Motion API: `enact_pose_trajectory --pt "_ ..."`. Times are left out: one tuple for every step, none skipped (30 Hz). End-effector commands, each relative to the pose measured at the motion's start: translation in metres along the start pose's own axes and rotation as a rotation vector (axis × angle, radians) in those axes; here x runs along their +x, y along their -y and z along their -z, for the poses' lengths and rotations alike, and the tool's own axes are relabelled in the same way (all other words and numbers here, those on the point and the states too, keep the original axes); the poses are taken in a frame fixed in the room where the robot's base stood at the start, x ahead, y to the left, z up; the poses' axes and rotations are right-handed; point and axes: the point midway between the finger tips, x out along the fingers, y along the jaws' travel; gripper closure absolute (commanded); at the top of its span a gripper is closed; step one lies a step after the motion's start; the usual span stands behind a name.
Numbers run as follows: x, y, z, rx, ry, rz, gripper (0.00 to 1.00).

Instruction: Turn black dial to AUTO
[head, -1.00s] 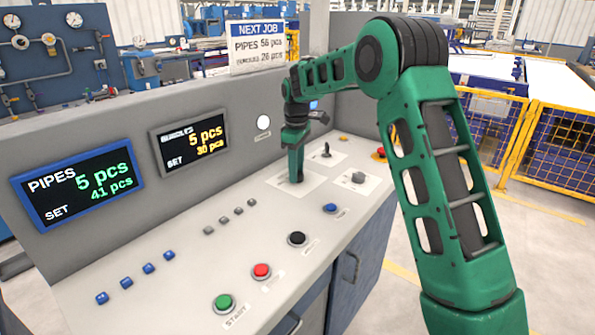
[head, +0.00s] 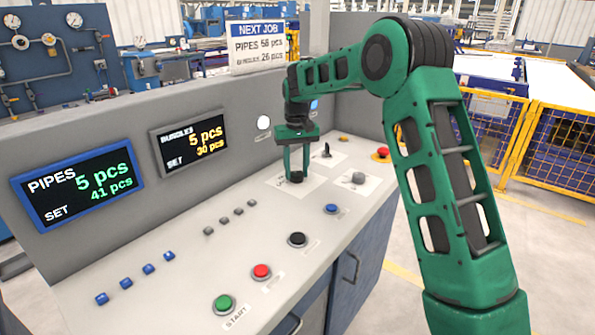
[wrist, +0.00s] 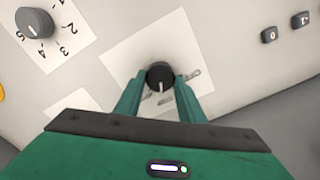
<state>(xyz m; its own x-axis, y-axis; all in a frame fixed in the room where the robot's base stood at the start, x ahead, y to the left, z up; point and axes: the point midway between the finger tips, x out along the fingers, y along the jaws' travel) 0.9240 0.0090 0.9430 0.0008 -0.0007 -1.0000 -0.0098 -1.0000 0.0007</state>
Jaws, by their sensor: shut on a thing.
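The black dial (wrist: 160,75) sits on a white label plate (wrist: 125,50) in the wrist view. Its pale pointer line points toward my gripper's palm, at the middle of several printed marks too small and oblique to read surely. In the head view the dial (head: 296,177) stands on the panel below my gripper. My gripper (head: 296,172) points straight down with its two green fingers on either side of the dial. In the wrist view the gripper (wrist: 160,80) is shut on the dial, one finger at each side.
A grey numbered knob (wrist: 35,23) sits on its own plate nearby, also in the head view (head: 358,178). A small lever (head: 326,151) stands behind. Green (head: 224,303), red (head: 261,271) and black (head: 297,239) buttons line the front. The upright screen wall (head: 95,150) rises behind the panel.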

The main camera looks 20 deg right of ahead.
Motion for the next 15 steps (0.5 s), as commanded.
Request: enact_pose_trajectory --pt "-0.0029 -0.0028 0.0031 0.050 -0.011 0.000 0.87" --pt "-0.0028 -0.0029 0.0031 0.079 -0.011 0.000 0.87" --pt "-0.0027 -0.0029 0.0030 0.117 -0.010 0.000 0.87" --pt "-0.0027 -0.0029 0.0029 0.145 -0.010 0.000 0.87" --pt "-0.0027 -0.0029 0.0028 0.173 -0.010 0.000 0.87" --pt "-0.0026 -0.0026 0.0027 0.211 -0.009 0.000 0.87" --pt "-0.0025 -0.0023 0.0026 0.238 -0.009 0.000 0.87" --pt "-0.0025 -0.0020 0.0025 0.265 -0.009 0.001 0.87" --pt "-0.0024 -0.0019 0.0024 0.301 -0.009 0.001 0.87" --pt "-0.0024 -0.0020 0.0023 0.328 -0.008 0.001 0.87" --pt "-0.0023 -0.0021 0.0023 0.353 -0.008 0.000 0.87" --pt "-0.0023 -0.0018 0.0022 0.386 -0.008 0.001 0.87" --pt "-0.0022 -0.0016 0.0021 0.409 -0.008 0.001 0.87" --pt "-0.0022 -0.0015 0.0021 0.433 -0.007 0.002 0.87" --pt "-0.0021 -0.0015 0.0020 0.462 -0.007 0.001 0.87"
